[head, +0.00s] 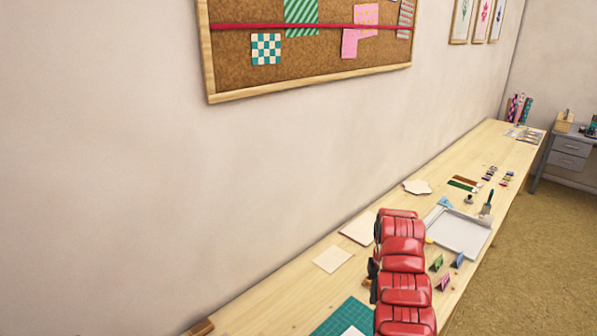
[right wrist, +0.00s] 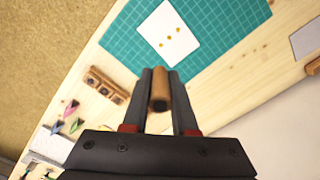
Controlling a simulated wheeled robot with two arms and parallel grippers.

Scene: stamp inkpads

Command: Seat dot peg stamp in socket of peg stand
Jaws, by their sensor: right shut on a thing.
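The dot peg stamp (right wrist: 159,90), a brown wooden cylinder, is between the two fingers of my right gripper (right wrist: 161,73) in the right wrist view. The gripper is shut on it. The peg stand (right wrist: 109,82), a small wooden block with dark round spots along it, sits on the table to the left of the gripper, apart from the stamp. I cannot tell which of its sockets are filled. In the head view, my red arm hides part of the table, and neither gripper shows there.
A teal cutting mat (right wrist: 225,45) carries a white card (right wrist: 150,24) with orange dots. Small coloured inkpads (right wrist: 75,125) stand beyond the stand, near the table edge. In the head view, a white tray (head: 468,240) and blank cards (head: 332,259) lie on the long table.

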